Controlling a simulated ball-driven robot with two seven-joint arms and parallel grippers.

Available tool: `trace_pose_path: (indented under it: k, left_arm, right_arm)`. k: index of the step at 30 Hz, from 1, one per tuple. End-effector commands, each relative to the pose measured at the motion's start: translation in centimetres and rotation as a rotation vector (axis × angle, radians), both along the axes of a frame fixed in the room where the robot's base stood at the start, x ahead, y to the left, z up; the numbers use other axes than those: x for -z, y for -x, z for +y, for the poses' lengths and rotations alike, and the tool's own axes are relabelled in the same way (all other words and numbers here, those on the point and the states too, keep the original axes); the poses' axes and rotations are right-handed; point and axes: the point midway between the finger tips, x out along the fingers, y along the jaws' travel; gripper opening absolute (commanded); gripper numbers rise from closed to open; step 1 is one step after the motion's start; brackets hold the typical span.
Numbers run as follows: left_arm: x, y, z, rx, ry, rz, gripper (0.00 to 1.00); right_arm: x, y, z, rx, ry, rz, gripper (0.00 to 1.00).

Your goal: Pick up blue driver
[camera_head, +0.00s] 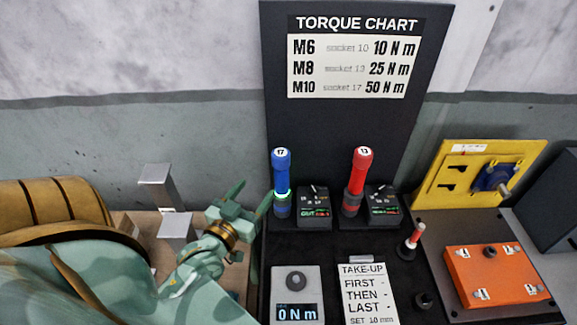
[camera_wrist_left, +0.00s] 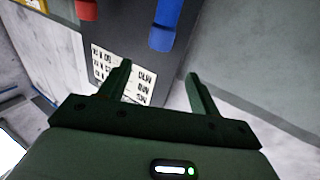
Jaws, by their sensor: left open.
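The blue driver (camera_head: 281,177) stands upright on the dark bench mat, with "17" on its cap and a lit green ring low on its body. It also shows at the top of the left wrist view (camera_wrist_left: 166,24). My left gripper (camera_head: 252,197) is open and empty, just left of the blue driver. In the left wrist view its two fingers (camera_wrist_left: 158,85) are apart with nothing between them. A red driver (camera_head: 358,175) marked "13" stands upright to the right, and its red part shows at the top left of the wrist view (camera_wrist_left: 85,9). My right gripper is not in view.
Dark boxes with displays (camera_head: 314,208) stand beside each driver. The torque chart board (camera_head: 350,130) rises behind. A grey gauge reading 0 N m (camera_head: 296,290), a take-up card (camera_head: 367,295), an orange block (camera_head: 491,276) and a yellow fixture (camera_head: 445,187) stand around. Grey metal blocks (camera_head: 158,187) are left.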

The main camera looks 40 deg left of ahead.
Motion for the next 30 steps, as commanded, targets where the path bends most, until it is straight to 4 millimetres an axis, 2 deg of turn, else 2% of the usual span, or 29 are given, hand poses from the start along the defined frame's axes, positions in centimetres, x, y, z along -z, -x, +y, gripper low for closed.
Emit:
trace_pose_path:
  k: [1,9,13,17,20,27,30]
  left_arm:
    - [1.3,0.0,0.0,0.000,0.000,0.003,0.63]
    - [5.2,0.0,0.0,0.000,0.000,0.012,0.63]
    - [6.6,0.0,0.0,0.000,0.001,0.016,0.63]
    - [6.9,-0.5,0.1,0.000,0.000,0.015,0.63]
    - [6.7,-2.1,0.5,0.000,0.000,0.012,0.63]
    - [6.8,-7.9,1.8,0.000,0.000,0.014,0.63]
    - [6.8,-9.6,2.2,0.000,-0.001,0.015,0.63]
  right_arm:
    - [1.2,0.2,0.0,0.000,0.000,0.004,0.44]
    - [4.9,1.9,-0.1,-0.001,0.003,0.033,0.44]
    - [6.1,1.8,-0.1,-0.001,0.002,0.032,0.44]
    - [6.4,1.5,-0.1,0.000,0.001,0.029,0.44]
    - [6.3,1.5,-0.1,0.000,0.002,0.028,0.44]
    - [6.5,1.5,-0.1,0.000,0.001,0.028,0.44]
    - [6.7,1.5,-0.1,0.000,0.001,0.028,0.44]
